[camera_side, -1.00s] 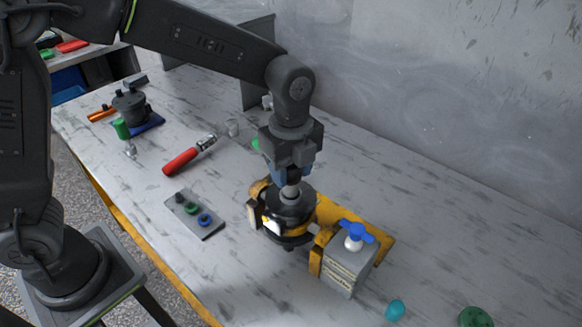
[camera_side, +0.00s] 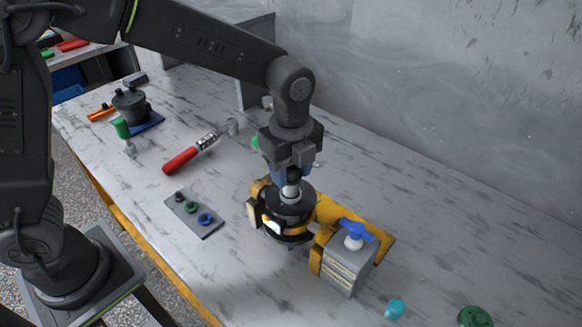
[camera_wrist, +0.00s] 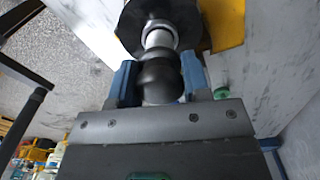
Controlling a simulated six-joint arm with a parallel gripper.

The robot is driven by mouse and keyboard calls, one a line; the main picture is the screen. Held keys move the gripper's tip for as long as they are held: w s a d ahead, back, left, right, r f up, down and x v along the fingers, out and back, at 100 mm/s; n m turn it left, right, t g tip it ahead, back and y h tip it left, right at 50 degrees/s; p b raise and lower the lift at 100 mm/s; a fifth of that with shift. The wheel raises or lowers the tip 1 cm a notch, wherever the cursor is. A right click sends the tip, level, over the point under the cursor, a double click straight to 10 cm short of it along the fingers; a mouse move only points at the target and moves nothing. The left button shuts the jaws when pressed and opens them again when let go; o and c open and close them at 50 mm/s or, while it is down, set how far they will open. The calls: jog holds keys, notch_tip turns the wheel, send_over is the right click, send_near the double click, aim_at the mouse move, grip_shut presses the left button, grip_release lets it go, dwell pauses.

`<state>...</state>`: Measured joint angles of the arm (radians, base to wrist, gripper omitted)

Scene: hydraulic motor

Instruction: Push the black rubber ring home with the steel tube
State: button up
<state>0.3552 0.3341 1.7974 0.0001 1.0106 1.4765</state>
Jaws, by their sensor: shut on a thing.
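My gripper (camera_side: 289,177) points straight down over the black motor housing (camera_side: 294,206), which is clamped upright in a yellow vise (camera_side: 331,210). In the wrist view the blue fingers of my gripper (camera_wrist: 159,72) are shut on the dark, rounded grip of the steel tube (camera_wrist: 159,38). The pale tube end stands at the middle of the round black housing (camera_wrist: 133,28). In the side view a short piece of the tube (camera_side: 290,190) shows between fingers and housing. The black rubber ring is not distinguishable; the tube and housing hide the spot under the tube.
A grey plate (camera_side: 188,224) with small dark, green and blue pieces lies left of the vise. A red-handled tool (camera_side: 181,160) lies behind it. A grey block with a blue-handled knob (camera_side: 353,236) stands to the right. A teal piece (camera_side: 395,308) and green disc (camera_side: 474,318) lie in front.

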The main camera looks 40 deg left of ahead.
jog(key=shift+r, duration=0.15)
jog(key=shift+r, duration=3.4)
